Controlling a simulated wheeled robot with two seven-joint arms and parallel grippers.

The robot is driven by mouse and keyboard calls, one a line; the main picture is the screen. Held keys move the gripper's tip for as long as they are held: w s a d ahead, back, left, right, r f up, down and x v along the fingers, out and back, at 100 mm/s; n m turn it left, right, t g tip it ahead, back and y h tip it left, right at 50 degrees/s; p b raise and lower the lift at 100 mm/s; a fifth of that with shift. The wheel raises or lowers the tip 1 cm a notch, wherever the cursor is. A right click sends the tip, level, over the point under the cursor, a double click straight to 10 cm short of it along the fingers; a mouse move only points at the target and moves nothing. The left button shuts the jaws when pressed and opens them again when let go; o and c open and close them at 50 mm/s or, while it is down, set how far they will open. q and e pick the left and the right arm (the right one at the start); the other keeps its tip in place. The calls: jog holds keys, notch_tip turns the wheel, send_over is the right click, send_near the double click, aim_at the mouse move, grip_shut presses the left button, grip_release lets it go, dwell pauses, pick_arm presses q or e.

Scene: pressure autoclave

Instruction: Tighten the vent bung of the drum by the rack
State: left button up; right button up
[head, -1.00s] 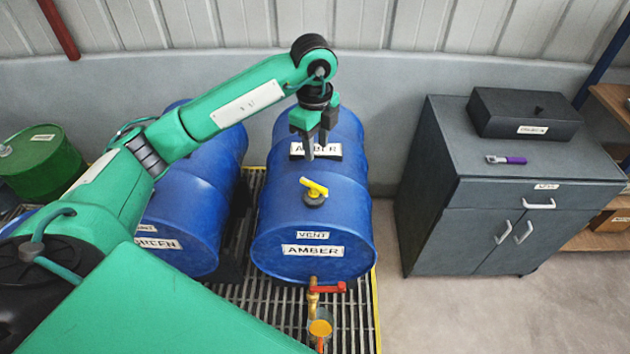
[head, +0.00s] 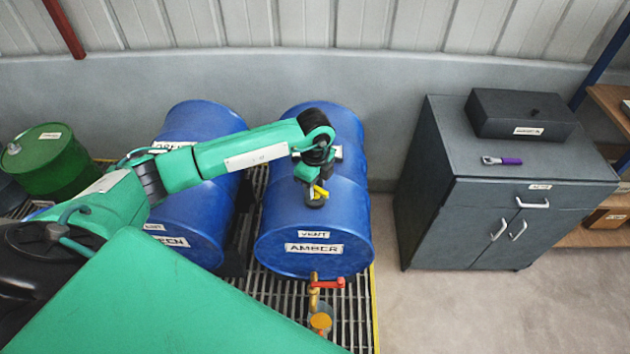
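The blue drum labelled AMBER (head: 340,213) lies on its side on a grating. Its vent bung (head: 315,203) is a dark round fitting with a yellow handle (head: 321,191) on top of the drum, above a VENT label. My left gripper (head: 312,187) points down over the bung, its fingers at the yellow handle. The wrist partly hides the handle, and I cannot tell whether the fingers grip it. My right gripper is not in view.
A second blue drum (head: 190,220) lies to the left, partly behind my arm; a green drum (head: 55,165) stands farther left. A red-handled tap (head: 328,283) is on the AMBER drum's front. A grey cabinet (head: 480,225) stands right, before a shelf rack (head: 612,105).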

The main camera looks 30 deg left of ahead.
pick_arm(q)
jog(key=shift+f, duration=0.15)
grip_shut()
